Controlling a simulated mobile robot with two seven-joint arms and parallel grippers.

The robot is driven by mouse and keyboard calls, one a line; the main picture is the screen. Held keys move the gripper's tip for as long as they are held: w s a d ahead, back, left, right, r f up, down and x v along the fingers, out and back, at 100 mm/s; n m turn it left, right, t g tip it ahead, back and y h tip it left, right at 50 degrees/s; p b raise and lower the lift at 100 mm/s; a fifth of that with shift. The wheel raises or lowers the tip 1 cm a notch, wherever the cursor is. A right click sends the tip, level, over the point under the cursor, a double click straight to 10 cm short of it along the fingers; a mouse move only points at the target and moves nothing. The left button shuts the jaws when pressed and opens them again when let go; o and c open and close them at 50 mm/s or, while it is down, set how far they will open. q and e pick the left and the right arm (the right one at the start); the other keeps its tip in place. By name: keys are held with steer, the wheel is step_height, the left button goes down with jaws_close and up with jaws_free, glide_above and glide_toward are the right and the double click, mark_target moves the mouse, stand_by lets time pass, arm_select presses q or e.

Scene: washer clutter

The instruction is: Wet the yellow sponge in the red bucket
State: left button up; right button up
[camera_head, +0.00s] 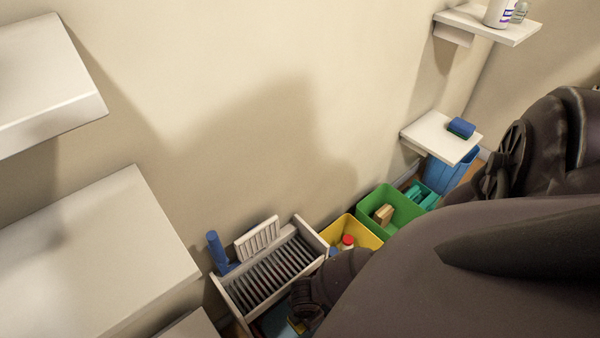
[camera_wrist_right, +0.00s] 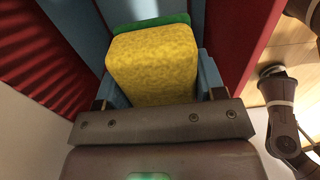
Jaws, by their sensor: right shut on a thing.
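The yellow sponge (camera_wrist_right: 152,66), with a green layer along its far side, is between the fingers of my right gripper (camera_wrist_right: 158,82), which is shut on it. Red walls of the bucket (camera_wrist_right: 48,62) stand to both sides of the sponge in the right wrist view. Blue-grey surfaces lie between these walls and the sponge; I cannot tell whether they are water. The bucket is mostly hidden there. My left gripper is not seen.
A white slatted rack (camera_head: 222,288) with a blue-handled brush (camera_head: 215,250) is close to the arm. Yellow (camera_head: 367,236) and green (camera_head: 403,208) bins and a blue bin (camera_head: 446,178) line the wall. White shelves (camera_head: 421,136) jut out.

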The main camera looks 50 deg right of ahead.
steer(key=shift+s+f+b, duration=0.25)
steer(key=shift+f+b, duration=0.3)
steer(key=shift+f, duration=0.6)
arm_select(q)
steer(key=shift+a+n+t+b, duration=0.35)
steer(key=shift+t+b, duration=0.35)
steer(key=shift+b, duration=0.45)
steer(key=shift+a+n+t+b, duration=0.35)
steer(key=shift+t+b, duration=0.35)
steer(key=shift+b, duration=0.45)
arm_select(e)
step_height(320, 180, down, 8)
steer(key=shift+w, duration=0.3)
steer(key=shift+f, duration=0.1)
